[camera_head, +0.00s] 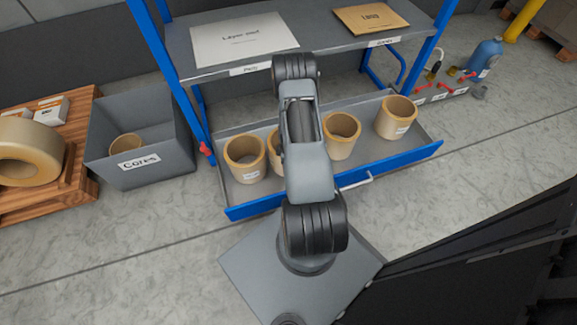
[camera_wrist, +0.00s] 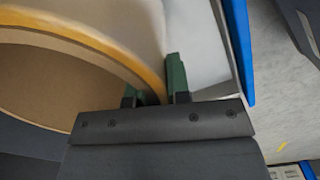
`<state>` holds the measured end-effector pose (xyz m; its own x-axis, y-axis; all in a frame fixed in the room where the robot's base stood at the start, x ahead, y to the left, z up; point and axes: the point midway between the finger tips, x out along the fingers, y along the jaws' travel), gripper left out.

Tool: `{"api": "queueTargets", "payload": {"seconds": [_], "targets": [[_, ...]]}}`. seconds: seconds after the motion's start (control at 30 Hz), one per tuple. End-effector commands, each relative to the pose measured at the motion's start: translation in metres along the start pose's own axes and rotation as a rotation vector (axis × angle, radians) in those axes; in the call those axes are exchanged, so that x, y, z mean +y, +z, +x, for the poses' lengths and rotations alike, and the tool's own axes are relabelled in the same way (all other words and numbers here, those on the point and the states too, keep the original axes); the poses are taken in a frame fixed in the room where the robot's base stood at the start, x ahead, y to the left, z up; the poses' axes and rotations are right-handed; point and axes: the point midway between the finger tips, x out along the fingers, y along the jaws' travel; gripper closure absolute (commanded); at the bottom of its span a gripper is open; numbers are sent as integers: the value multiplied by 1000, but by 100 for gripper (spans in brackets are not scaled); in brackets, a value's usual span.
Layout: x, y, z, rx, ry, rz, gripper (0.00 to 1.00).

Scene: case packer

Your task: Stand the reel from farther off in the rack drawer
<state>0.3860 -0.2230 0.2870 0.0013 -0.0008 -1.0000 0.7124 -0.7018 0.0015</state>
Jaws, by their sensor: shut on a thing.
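In the wrist view my gripper (camera_wrist: 154,92) is shut on the rim of a tan hollow reel (camera_wrist: 90,45), with a green finger on each side of its wall. The head view hides my gripper behind my arm. The blue-fronted rack drawer (camera_head: 400,160) is pulled out. Reels stand upright in it: one at the left (camera_head: 245,158), one right of my arm (camera_head: 341,135) and one at the right end (camera_head: 397,117). Another reel (camera_head: 274,152) is partly hidden by my arm. I cannot tell whether the held reel touches the drawer floor.
A grey bin labelled Cores (camera_head: 150,177) holds a tan core (camera_head: 125,146). Left of it, a wooden pallet (camera_head: 65,195) carries a large tan roll (camera_head: 28,150). The rack shelf (camera_head: 300,45) above the drawer holds a layer pad and a brown sheet. A tray with a blue bottle (camera_head: 485,57) stands at back right.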

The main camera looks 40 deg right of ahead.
Motion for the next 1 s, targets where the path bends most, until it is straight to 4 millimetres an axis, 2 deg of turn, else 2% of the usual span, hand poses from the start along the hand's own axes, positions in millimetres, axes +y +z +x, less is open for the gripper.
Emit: {"api": "queueTargets", "payload": {"seconds": [0.17,0.5,0.93,0.97,1.0], "targets": [[2,0,5,1,4,0,100],[2,0,39,1,4,0,100],[2,0,43,1,4,0,100],[0,0,43,0,0,0,81],[0,0,43,0,0,0,77]]}}
